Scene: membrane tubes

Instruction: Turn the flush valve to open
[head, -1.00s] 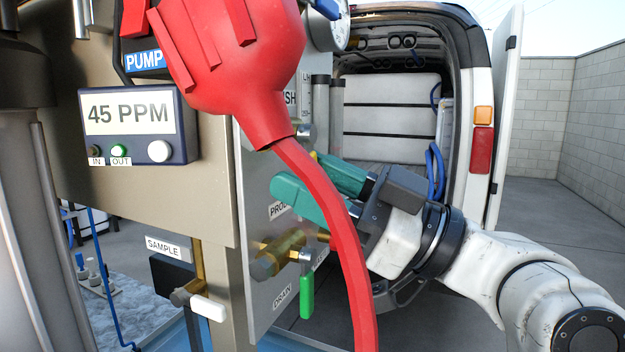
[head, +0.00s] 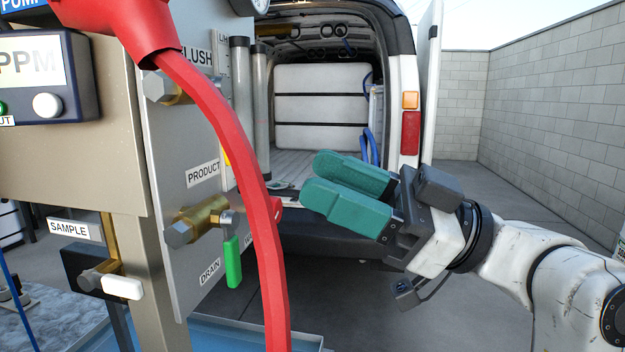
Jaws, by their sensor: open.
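The FLUSH label (head: 198,56) shows on the upper part of the grey valve panel (head: 172,270), partly cut by a red cable. A brass valve fitting (head: 165,88) sits just below it; its handle is hidden or not clear behind the red cable. Lower down, another brass valve (head: 205,220) has a green handle (head: 233,262) hanging down, between the PRODUCT label (head: 203,173) and the DRAIN label (head: 210,271). My gripper (head: 313,177), with teal fingers, is open and empty. It is in free space right of the panel and touches no valve.
A small white-handled SAMPLE valve (head: 122,287) is at lower left. A white van (head: 395,70) stands open behind. The pavement at right is clear.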

